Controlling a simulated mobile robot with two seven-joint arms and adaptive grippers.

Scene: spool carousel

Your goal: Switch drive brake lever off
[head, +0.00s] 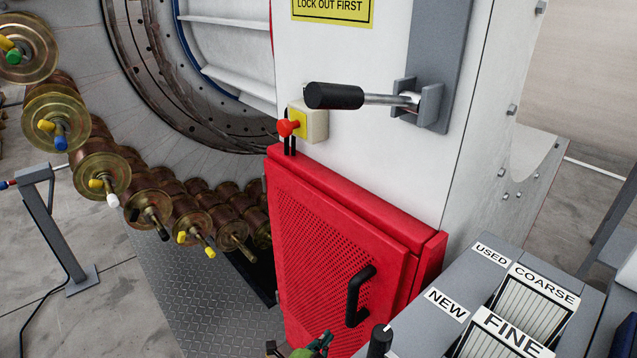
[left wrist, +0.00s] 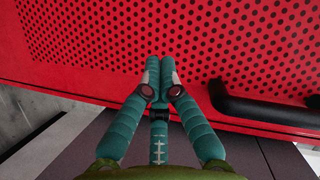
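The drive brake lever has a black grip (head: 335,96) on a silver rod. It lies nearly level, pointing left from a grey bracket (head: 430,104) on the white machine housing. My left gripper (head: 320,342) shows only in part at the bottom edge of the head view, well below the lever. In the left wrist view its teal fingers (left wrist: 159,66) come together at the tips, shut with nothing visible between them, in front of a red perforated panel. The lever is not in the left wrist view. My right gripper is not in view.
A red cabinet (head: 335,225) with a black handle (head: 358,296) stands under the lever; the handle also shows in the left wrist view (left wrist: 265,108). Labelled bins (head: 500,335) stand at lower right.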

